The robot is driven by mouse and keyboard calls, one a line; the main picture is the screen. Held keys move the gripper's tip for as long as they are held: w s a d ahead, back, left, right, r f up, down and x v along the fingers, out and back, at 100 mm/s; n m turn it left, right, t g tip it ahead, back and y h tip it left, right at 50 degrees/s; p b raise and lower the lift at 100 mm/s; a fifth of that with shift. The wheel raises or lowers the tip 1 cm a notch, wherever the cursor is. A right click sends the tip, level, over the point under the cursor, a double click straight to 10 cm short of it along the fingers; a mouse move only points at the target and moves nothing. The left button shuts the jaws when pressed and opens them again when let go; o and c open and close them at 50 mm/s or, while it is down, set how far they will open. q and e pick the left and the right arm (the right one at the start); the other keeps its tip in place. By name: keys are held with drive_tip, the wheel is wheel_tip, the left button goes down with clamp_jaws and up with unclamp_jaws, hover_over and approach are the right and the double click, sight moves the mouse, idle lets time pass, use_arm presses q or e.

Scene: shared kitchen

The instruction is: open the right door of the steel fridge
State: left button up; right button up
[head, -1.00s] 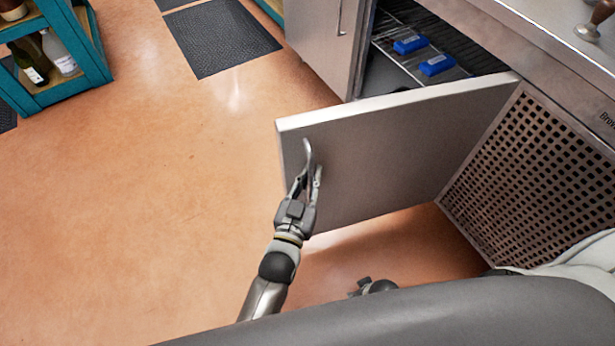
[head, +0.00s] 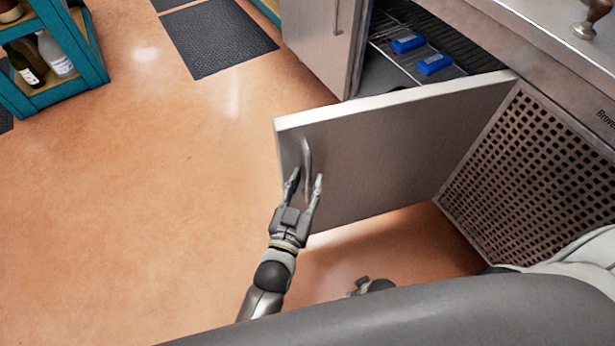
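The right door (head: 400,150) of the steel fridge stands wide open, swung out over the floor. Its bar handle (head: 306,160) is near the door's free edge. My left gripper (head: 304,182) is open, with its fingers spread at the lower part of the handle; whether they touch it I cannot tell. Inside the fridge (head: 378,75), a wire shelf carries two blue packs (head: 408,43). The fridge's left door (head: 318,40) is shut. Of my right arm only a small dark part shows at the bottom; its fingertips are not seen.
A perforated steel panel (head: 530,165) is right of the open door's hinge. A steel counter (head: 545,40) runs above it. A teal shelf with bottles (head: 55,60) stands at the upper left. A dark mat (head: 218,40) lies on the floor. The floor to the left is clear.

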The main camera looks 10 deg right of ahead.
use_arm(q)
drive_tip(key=v, duration=1)
drive_tip(key=shift+s+a, duration=0.1)
